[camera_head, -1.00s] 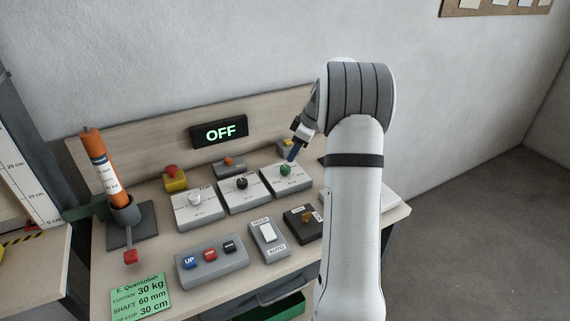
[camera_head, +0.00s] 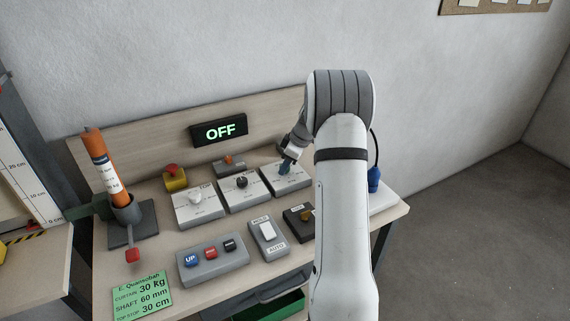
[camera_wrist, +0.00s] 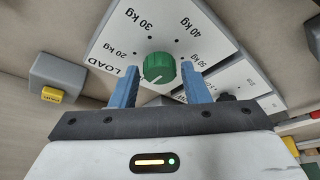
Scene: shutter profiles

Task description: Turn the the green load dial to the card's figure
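The green load dial (camera_wrist: 158,68) sits on a white sloped LOAD plate (camera_wrist: 165,30) marked 20, 30, 40 and 50 kg. A pale mark on the dial appears to face its lower edge in the wrist view, away from the 30 kg label. My gripper (camera_wrist: 158,72) is open, one blue finger on each side of the dial, with a gap showing on both sides. The green card (camera_head: 142,291) at the front left reads curtain 30 kg, shaft 60 mm, top stop 30 cm.
Two similar dial boxes, with a white dial (camera_head: 195,197) and a black dial (camera_head: 241,182), stand left of the load plate. A red-topped yellow button box (camera_head: 175,179), a button panel (camera_head: 212,260) and a rocker switch (camera_head: 268,231) are nearby. The display (camera_head: 219,131) reads OFF.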

